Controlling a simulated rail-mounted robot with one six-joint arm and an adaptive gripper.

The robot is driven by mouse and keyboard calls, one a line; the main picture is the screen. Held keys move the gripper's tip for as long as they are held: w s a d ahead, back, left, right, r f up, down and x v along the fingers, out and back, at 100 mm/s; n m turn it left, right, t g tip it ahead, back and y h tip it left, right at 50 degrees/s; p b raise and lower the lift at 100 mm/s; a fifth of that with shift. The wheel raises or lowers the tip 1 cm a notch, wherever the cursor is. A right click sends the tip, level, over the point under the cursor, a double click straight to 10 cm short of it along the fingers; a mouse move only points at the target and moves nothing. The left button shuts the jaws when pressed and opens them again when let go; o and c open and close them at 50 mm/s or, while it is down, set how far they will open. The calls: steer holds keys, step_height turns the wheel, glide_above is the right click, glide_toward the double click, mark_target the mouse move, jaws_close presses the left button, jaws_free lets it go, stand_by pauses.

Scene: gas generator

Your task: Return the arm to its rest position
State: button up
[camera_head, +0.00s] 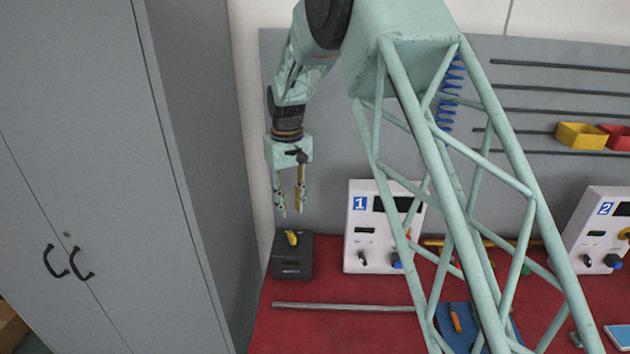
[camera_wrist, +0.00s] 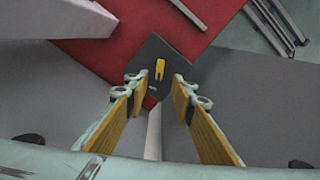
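My gripper (camera_head: 290,208) hangs pointing down at the upper left of the red bench in the head view. Its two fingers are spread apart with nothing between them. It is above a dark box with a yellow part on top (camera_head: 292,256) and apart from it. In the wrist view my gripper (camera_wrist: 158,88) shows both fingers with yellow inner faces, open, and the dark box (camera_wrist: 150,58) lies beyond the fingertips. My lattice arm link hides part of the bench in the head view.
A grey cabinet (camera_head: 100,180) stands at the left. White panel 1 (camera_head: 362,240) and white panel 2 (camera_head: 600,230) stand on the red bench (camera_head: 290,335). A metal rod (camera_head: 345,307) lies in front. Yellow (camera_head: 581,136) and red (camera_head: 617,137) bins hang on the grey back wall.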

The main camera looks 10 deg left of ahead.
steer(key=shift+d, duration=0.1)
steer(key=s+d+r+m+t+b, duration=0.1)
steer(key=s+d+r+m+b, duration=0.3)
steer(key=d+r, duration=1)
steer(key=s+d+r+t+b, duration=0.1)
steer(key=s+d+r, duration=0.3)
steer(key=s+d, duration=0.35)
steer(key=s+d+r+b, duration=0.1)
steer(key=s+d+r, duration=0.3)
steer(key=s+d, duration=0.4)
steer(key=s+d+m+t+b, duration=0.1)
steer(key=s+d+m+b, duration=0.15)
steer(key=s+d, duration=1.05)
steer(key=s+d+f+m+b, duration=0.1)
steer(key=s+d+f, duration=0.1)
steer(key=s, duration=0.7)
steer(key=s+d+f+t+b, duration=0.1)
steer(key=s+d+f+b, duration=0.1)
steer(key=s, duration=0.7)
step_height(320, 180, down, 2)
steer(key=shift+s+d+f+m, duration=0.1)
steer(key=shift+s+d+m, duration=0.3)
steer(key=shift+d, duration=0.1)
